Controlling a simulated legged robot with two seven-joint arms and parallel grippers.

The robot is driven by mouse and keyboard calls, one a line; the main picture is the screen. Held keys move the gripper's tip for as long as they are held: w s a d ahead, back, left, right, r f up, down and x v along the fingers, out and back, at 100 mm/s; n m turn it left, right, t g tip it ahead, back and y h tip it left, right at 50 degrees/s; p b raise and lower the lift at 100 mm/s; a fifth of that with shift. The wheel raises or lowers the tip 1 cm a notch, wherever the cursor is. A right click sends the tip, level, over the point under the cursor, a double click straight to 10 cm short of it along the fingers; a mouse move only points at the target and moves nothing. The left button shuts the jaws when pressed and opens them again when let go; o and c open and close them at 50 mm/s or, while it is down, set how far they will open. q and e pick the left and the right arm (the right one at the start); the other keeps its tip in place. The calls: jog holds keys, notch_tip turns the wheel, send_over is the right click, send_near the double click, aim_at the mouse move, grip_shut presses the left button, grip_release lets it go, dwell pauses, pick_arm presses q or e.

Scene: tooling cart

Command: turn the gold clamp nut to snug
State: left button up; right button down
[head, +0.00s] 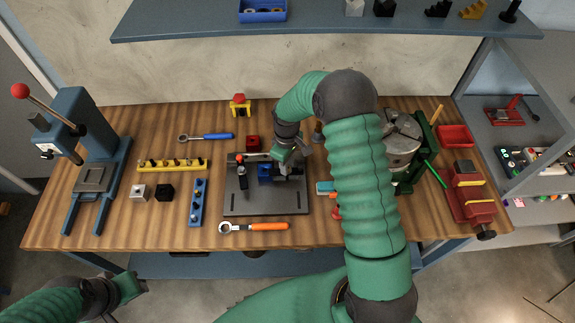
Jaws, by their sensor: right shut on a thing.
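A dark grey fixture plate (265,205) lies on the middle of the bench and carries a blue block (264,172) and dark clamp parts. My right gripper (284,166) reaches down over the right side of this fixture, beside the blue block. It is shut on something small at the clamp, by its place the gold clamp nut. The gripper hides the nut, so its turn and seating cannot be seen. My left gripper (135,288) is at the lower left, off the bench's front edge and away from the fixture; its fingers are too unclear to tell.
An orange-handled wrench (255,227) lies before the plate, a blue-handled one (207,136) behind left. My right arm covers the bench right of the plate. A shelf (330,25) overhangs the back.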

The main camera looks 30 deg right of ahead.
jog(key=m, duration=0.5)
jog(key=shift+w+r+m, duration=0.25)
jog(key=shift+w+m, duration=0.1)
jog(key=shift+m, duration=0.05)
jog(key=shift+d, duration=0.1)
jog(key=c, duration=1.3)
grip_release()
jog(key=shift+f, duration=0.1)
jog(key=shift+o, duration=0.2)
jog(key=shift+s, duration=0.2)
